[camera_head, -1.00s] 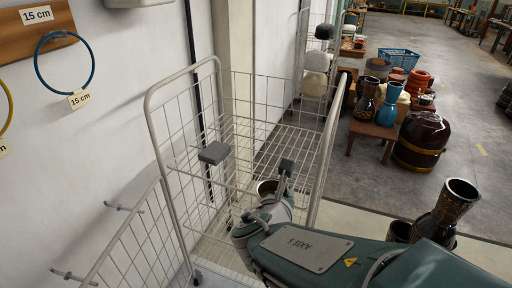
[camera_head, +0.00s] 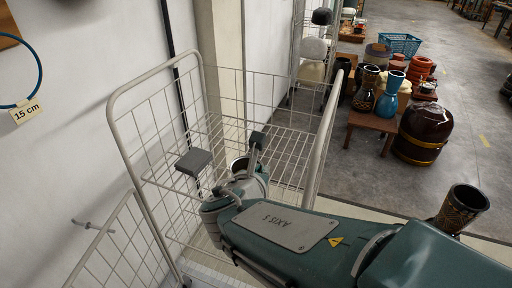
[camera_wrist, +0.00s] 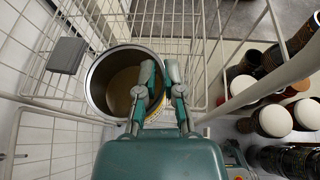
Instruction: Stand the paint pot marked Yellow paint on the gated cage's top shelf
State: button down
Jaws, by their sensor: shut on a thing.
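A metal paint pot (camera_wrist: 97,85) with an open top and pale tan contents shows in the wrist view. My gripper (camera_wrist: 160,74) is shut on its wall at the right side, one finger inside the rim and one outside. In the head view only part of the pot (camera_head: 239,163) shows, behind my gripper (camera_head: 255,150). Its label cannot be read. The gated cage (camera_head: 320,130) is pale wire mesh with a rounded tubular frame, and a wire shelf (camera_head: 285,143) spans it. The pot is at the cage's near side, overlapping the shelf in view; whether it touches cannot be told.
A grey block (camera_head: 193,161) sits at the cage's left side, near the pot. The open gate (camera_head: 105,245) extends lower left, by the white wall. Goblet drums on a low wooden table (camera_head: 371,121) and a dark barrel drum (camera_head: 421,135) stand right. The visible shelf mesh looks bare.

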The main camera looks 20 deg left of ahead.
jog(key=shift+w+a+f, duration=0.2)
jog(key=shift+w+f, duration=3.05)
jog(key=shift+w, duration=0.1)
jog(key=shift+w+a+f, duration=0.15)
jog(key=shift+w+f, duration=3.1)
jog(key=shift+w, duration=0.1)
jog(key=c, duration=0.8)
grip_release()
jog(key=shift+d, duration=0.1)
jog(key=shift+o, duration=0.2)
jog(key=v, duration=1.2)
